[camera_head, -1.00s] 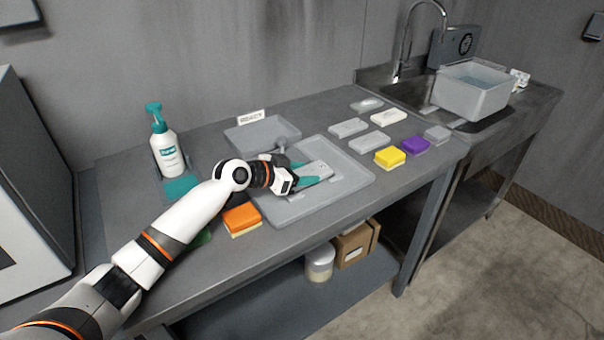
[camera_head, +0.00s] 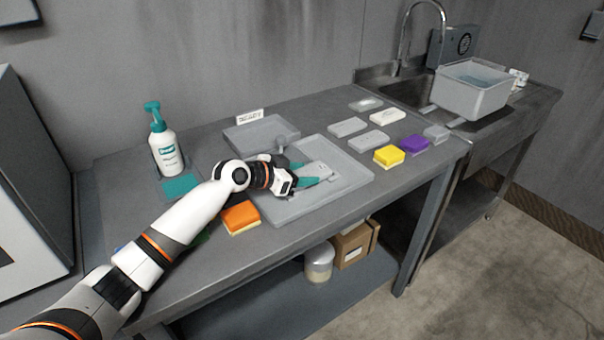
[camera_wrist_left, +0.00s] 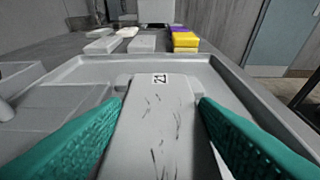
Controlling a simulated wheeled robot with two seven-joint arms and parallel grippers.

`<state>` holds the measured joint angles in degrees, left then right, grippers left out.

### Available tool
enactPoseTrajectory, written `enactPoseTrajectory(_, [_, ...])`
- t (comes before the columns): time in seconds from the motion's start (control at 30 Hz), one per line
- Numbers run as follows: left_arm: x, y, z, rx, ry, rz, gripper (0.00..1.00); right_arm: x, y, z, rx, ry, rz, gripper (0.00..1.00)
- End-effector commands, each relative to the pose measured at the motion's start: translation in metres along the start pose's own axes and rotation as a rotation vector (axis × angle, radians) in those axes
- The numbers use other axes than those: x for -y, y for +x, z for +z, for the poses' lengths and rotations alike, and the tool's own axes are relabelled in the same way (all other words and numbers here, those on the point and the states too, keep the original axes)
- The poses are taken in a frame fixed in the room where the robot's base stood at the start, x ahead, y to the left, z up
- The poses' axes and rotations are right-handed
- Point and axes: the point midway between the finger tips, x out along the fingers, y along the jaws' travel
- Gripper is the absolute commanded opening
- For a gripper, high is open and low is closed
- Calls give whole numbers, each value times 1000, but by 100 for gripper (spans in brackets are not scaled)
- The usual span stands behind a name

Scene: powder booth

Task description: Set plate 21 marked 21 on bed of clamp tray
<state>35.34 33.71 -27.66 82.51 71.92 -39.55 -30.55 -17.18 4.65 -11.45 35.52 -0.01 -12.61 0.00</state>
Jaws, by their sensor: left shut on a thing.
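Plate 21 (camera_wrist_left: 155,125) is a light grey, scratched plate with a small white label reading 21 near its far edge. My left gripper (camera_head: 312,176) has teal fingers shut on the plate's two sides; the fingers also flank it in the left wrist view (camera_wrist_left: 157,125). The plate lies low over the bed of the grey clamp tray (camera_head: 350,177); whether it touches the bed I cannot tell. In the head view (camera_head: 318,170) the plate is partly hidden by the fingers. A knobbed clamp (camera_head: 283,142) stands at the tray's back left. My right gripper is not seen.
A tray marked READY (camera_head: 258,135) lies behind. Grey blocks (camera_head: 369,141), a yellow sponge (camera_head: 389,156) and a purple one (camera_head: 414,144) lie to the right. An orange sponge (camera_head: 241,217) is at the front. A pump bottle (camera_head: 165,150) stands left.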

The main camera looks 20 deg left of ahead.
Motion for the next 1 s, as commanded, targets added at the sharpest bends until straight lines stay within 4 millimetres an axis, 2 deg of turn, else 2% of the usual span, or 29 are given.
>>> enactPoseTrajectory(0.4, [1, 2, -6, -2, -4, -2, 18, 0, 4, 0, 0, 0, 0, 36])
enactPoseTrajectory(0.43, [1, 2, -6, -2, -4, -2, 59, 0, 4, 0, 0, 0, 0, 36])
enactPoseTrajectory(0.57, [1, 2, -6, -3, -4, -2, 80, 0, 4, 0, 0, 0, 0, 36])
enactPoseTrajectory(1.0, [2, 2, -5, -9, -5, -2, 80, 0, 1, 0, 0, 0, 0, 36])
